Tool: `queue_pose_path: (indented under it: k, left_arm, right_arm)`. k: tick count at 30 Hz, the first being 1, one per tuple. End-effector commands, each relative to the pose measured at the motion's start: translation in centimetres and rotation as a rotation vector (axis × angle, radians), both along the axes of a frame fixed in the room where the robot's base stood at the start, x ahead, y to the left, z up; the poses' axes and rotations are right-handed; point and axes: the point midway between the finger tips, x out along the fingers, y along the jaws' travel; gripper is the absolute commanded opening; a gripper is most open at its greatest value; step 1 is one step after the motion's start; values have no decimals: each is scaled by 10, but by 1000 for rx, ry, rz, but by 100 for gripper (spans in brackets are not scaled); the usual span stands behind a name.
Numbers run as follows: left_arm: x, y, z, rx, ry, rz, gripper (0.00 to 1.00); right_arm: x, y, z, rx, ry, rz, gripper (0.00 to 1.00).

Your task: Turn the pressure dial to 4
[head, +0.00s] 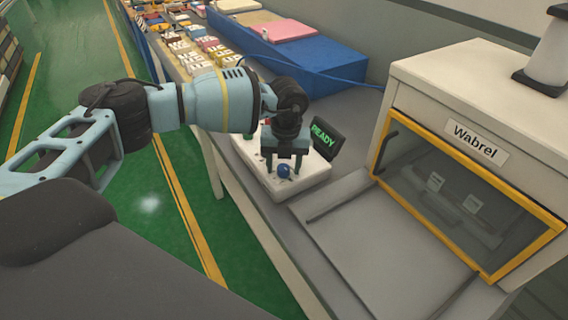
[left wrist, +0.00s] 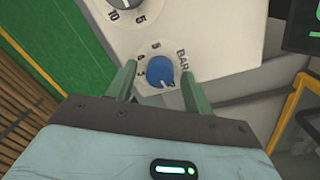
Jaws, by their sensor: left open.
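The pressure dial is a blue knob (head: 284,171) on the front of a white control box (head: 262,178) on the bench. In the left wrist view the blue knob (left wrist: 160,70) has small numbers around it and the word BAR beside it. A pale mark shows near its lower right edge; the exact number it points to is too small to tell. My left gripper (head: 283,170) is open, with its green fingers on either side of the knob. In the left wrist view the fingers (left wrist: 158,76) straddle it; contact cannot be told. My right gripper is not in view.
A second dial (left wrist: 124,2) is on the same box. A screen reading READY (head: 323,137) stands at the box's right. A Wabrel machine (head: 470,140) with a yellow-framed window is further right.

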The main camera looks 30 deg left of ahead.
Motion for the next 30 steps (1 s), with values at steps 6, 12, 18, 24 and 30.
queue_pose_path:
  k: [6, 12, 18, 24, 30]
  left_arm:
    - [0, 0, 0, 0, 0, 0, 42]
    - [0, 0, 0, 0, 0, 0, 16]
    - [0, 0, 1, 0, 0, -4, 7]
    - [0, 0, 2, 0, 0, -51, 7]
    - [0, 0, 3, 0, -1, -169, 7]
  right_arm:
    - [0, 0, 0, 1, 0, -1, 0]
    - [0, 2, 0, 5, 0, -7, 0]
    - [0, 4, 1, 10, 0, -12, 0]
    - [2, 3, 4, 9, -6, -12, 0]
    - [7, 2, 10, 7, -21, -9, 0]
